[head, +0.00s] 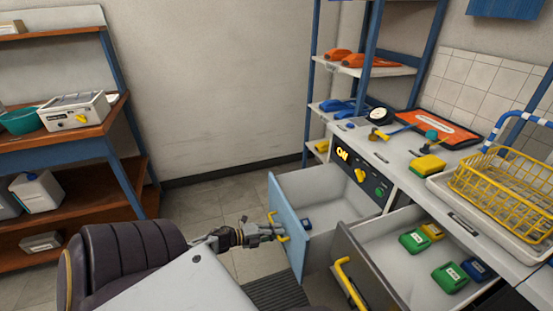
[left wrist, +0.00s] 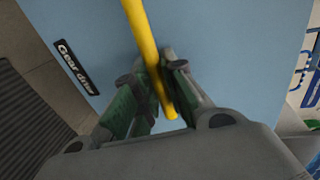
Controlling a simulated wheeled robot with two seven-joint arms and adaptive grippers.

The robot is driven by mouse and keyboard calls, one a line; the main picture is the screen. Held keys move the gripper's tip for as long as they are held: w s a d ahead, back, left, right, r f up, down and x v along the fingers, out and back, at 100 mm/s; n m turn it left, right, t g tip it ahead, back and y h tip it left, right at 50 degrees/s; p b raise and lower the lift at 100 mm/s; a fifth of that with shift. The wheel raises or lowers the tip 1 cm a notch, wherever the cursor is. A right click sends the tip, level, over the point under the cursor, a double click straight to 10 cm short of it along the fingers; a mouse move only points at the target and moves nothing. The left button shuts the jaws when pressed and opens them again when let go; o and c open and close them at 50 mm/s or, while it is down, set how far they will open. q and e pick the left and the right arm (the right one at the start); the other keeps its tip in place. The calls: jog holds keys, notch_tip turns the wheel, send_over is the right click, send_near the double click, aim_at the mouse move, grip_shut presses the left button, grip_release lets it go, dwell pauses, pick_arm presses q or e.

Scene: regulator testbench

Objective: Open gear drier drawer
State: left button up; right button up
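The gear drier drawer (head: 322,190) has a light-blue front (head: 287,213) and stands pulled out, showing its pale inside. A small dark blue item (head: 306,224) lies in it near the front. In the left wrist view the blue front (left wrist: 220,40) carries a "Gear drier" label (left wrist: 76,67), and a yellow handle (left wrist: 140,35) runs between my fingers. My left gripper (head: 280,232) is at this handle; in the left wrist view its fingers (left wrist: 160,85) close around the handle from both sides. My right gripper is not in view.
A second drawer (head: 390,235) with a dark front and yellow handle stands open to the right, holding green, yellow and blue items. A yellow wire basket (head: 500,185) sits on the counter. A wooden shelf (head: 75,143) stands left. The floor between is clear.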

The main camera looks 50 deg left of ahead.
pick_arm(q)
jog(key=o, duration=0.4)
jog(key=shift+c, duration=0.2)
jog(key=shift+s, duration=0.1)
jog(key=v, duration=1.2)
dwell(0.9)
